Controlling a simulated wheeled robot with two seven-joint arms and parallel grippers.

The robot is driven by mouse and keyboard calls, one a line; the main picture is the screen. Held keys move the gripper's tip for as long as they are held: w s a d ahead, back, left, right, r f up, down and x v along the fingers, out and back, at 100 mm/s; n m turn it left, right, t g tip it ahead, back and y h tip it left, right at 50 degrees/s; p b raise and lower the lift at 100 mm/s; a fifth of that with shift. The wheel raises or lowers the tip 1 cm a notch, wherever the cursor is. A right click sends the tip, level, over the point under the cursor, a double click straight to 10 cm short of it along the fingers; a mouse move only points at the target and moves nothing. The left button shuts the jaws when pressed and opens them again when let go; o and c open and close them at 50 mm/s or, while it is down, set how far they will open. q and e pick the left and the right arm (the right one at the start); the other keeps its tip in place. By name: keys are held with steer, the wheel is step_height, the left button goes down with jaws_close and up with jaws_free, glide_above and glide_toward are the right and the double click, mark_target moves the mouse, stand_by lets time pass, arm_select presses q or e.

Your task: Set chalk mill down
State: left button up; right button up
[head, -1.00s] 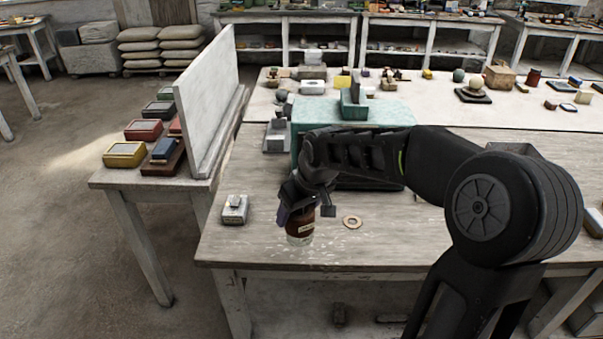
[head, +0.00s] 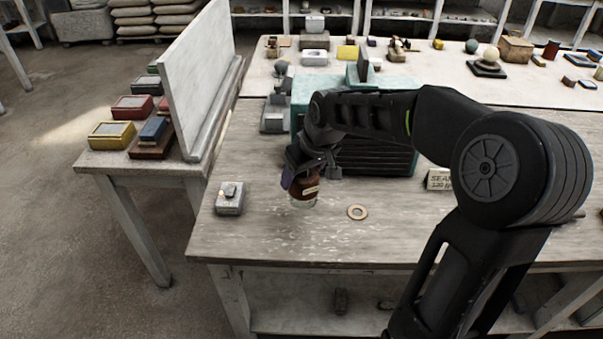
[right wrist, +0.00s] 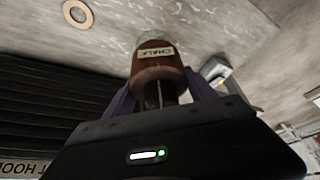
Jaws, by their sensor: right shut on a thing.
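The chalk mill (head: 304,189) is a brown jar with a pale label and a clear glass lower end. In the right wrist view its label reads CHALK (right wrist: 155,53). My right gripper (head: 309,178) is shut around the mill's upper part, with a purple finger on each side in the right wrist view (right wrist: 160,90). The mill is over the near part of the wooden table (head: 265,235), left of a tan ring. I cannot tell whether its base touches the tabletop. My left gripper is not in view.
The ring (head: 357,212) lies flat to the right; a small grey box (head: 230,198) stands to the left. A dark slatted hood (head: 375,157) is close behind, with a sign (head: 438,180) beside it. A white upright panel (head: 200,80) edges the left. The table's front is clear.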

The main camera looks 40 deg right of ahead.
steer(key=shift+f+b, duration=2)
steer(key=shift+f, duration=0.65)
steer(key=shift+f+b, duration=0.65)
steer(key=shift+b, duration=0.05)
steer(key=o, duration=1.8)
steer(key=shift+c, duration=0.2)
steer(key=shift+r+p, duration=1.4)
steer(key=shift+r, duration=0.6)
